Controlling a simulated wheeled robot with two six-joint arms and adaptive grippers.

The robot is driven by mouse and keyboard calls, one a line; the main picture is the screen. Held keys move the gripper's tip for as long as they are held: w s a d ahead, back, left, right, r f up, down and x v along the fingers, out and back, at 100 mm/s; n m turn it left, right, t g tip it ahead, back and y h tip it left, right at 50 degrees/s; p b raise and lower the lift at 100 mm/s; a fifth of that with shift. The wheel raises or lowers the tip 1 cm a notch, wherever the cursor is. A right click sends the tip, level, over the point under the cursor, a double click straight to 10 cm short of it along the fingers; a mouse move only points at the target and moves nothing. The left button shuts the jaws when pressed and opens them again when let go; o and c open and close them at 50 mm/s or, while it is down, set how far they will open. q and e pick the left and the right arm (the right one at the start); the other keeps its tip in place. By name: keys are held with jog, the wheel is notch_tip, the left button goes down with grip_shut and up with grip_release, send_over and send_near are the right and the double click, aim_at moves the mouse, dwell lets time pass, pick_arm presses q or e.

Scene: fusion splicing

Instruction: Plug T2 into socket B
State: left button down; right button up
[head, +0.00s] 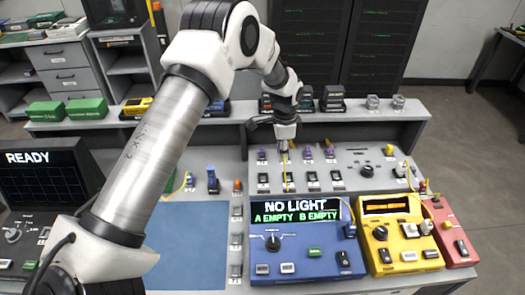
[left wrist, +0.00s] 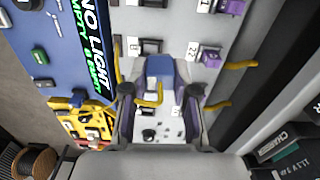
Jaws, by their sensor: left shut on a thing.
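My left gripper (head: 285,146) is over the rear grey panel in the head view. In the left wrist view its two fingers (left wrist: 160,98) are on either side of a blue and white plug (left wrist: 160,70) with a yellow cable (left wrist: 150,97), and the gripper is shut on it. I cannot read a label on this plug, so I cannot tell whether it is T2. The blue unit (head: 268,268) has a display (head: 297,212) reading NO LIGHT, A EMPTY, B EMPTY. I cannot make out which opening is socket B. My right gripper is not in view.
Purple connectors (head: 329,152) stand in a row on the rear panel beside the gripper. A yellow unit (head: 400,254) and a red unit (head: 452,247) stand right of the blue unit. A blue mat (head: 190,250) lies bare at left. A raised shelf (head: 230,119) runs behind.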

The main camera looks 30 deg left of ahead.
pick_arm(q)
jog(key=shift+m, duration=0.3)
jog(key=d+f, duration=0.1)
jog(key=f+b, duration=0.1)
jog(key=f, duration=0.1)
jog(key=d+f+b, duration=0.1)
jog(key=f, duration=0.1)
jog(key=shift+w+d, duration=0.15)
jog(key=shift+d, duration=0.15)
jog(key=shift+f+b, duration=0.45)
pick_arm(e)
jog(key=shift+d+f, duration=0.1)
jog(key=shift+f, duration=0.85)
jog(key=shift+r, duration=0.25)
pick_arm(q)
jog(key=shift+f, duration=0.5)
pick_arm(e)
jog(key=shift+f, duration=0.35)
